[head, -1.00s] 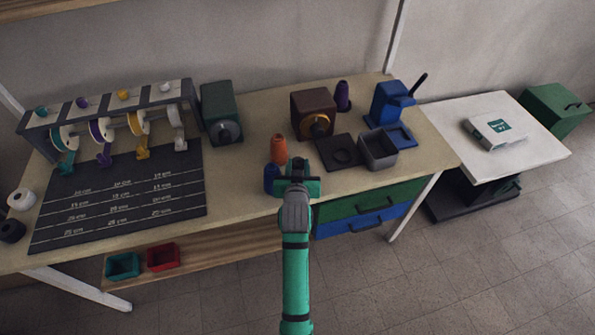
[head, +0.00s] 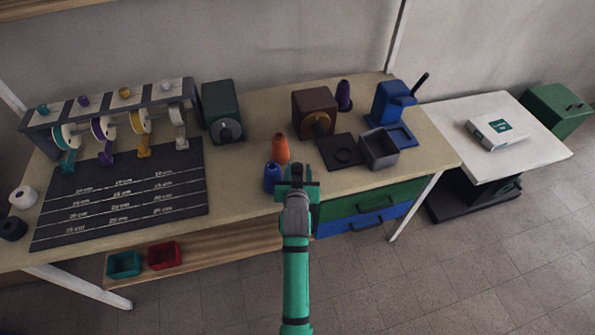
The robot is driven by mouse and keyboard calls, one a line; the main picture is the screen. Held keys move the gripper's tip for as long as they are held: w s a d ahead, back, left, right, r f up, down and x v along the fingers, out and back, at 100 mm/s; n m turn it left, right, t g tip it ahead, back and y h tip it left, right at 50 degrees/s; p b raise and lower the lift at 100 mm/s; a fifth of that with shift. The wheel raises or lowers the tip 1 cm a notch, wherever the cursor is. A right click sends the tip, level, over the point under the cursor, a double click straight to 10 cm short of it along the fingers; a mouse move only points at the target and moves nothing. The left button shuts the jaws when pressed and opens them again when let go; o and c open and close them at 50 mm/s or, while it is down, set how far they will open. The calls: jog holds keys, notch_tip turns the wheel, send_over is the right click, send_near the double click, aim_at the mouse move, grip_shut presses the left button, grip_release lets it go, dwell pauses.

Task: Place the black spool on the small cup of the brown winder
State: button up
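The black spool (head: 12,228) sits at the far left end of the workbench, just in front of a white spool. The brown winder (head: 315,110) stands toward the back right of the bench. A round dark piece with a golden rim (head: 322,125) is on its front; I cannot clearly make out the cup. My gripper (head: 297,175) is at the bench's front edge, in front of the winder and far right of the black spool. Its fingers are too small and foreshortened to tell open from shut. I see no spool in it.
A blue cone (head: 272,178) and an orange cone (head: 280,150) stand close left of my gripper. A black plate (head: 340,152) and a grey bin (head: 379,150) lie to its right. A dark measuring mat (head: 120,195) and a spool rack (head: 110,115) fill the left side.

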jog(key=s+d+r, duration=0.1)
jog(key=s, duration=2.2)
jog(key=s+d+r+t, duration=0.1)
jog(key=s, duration=2.3)
jog(key=shift+d+r+t, duration=0.2)
jog(key=shift+r+t, duration=0.1)
jog(key=shift+r, duration=0.1)
jog(key=shift+s+r, duration=0.2)
jog(key=shift+c, duration=1)
jog(key=shift+d, duration=0.1)
